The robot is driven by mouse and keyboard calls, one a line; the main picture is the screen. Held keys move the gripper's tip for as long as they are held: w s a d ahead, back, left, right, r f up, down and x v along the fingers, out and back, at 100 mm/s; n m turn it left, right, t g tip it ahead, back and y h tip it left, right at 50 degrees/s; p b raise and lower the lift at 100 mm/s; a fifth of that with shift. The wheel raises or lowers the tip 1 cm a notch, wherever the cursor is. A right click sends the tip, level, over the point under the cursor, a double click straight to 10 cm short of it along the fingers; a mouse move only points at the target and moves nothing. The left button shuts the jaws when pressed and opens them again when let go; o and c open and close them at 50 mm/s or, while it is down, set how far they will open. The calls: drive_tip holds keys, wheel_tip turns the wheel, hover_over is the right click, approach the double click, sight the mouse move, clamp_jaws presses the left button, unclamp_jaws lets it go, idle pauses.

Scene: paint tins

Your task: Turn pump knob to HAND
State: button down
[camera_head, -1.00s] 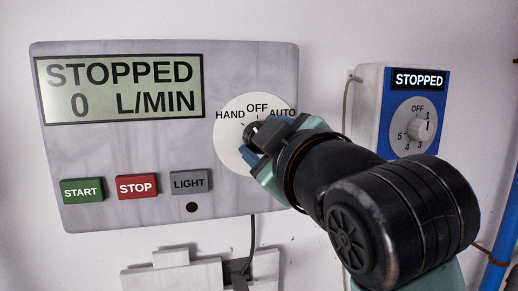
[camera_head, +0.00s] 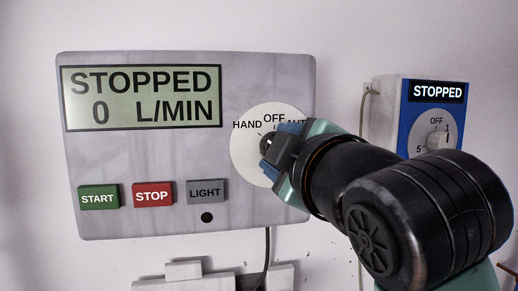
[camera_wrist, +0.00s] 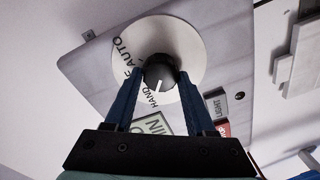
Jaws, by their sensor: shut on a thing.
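The pump knob (camera_wrist: 160,70) is a small black knob with a white pointer line, on a round white dial (camera_wrist: 182,38) marked HAND, OFF and AUTO. In the wrist view the pointer aims towards the HAND label; OFF is mostly hidden by a finger. My gripper (camera_wrist: 160,76) has its two blue fingers on either side of the knob and is shut on it. In the head view my gripper (camera_head: 276,150) covers most of the knob and part of AUTO. The grey panel's display (camera_head: 143,97) reads STOPPED, 0 L/MIN.
Below the display are a green START button (camera_head: 99,197), a red STOP button (camera_head: 153,195) and a grey LIGHT button (camera_head: 206,192). A blue-fronted box (camera_head: 437,92) with its own dial and a STOPPED label is at the right, partly behind my arm.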

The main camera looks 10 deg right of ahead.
drive_tip(key=shift+c, duration=1.2)
unclamp_jaws()
drive_tip(key=s, duration=1.3)
drive_tip(key=shift+d+r, duration=0.15)
drive_tip(key=shift+r, duration=0.1)
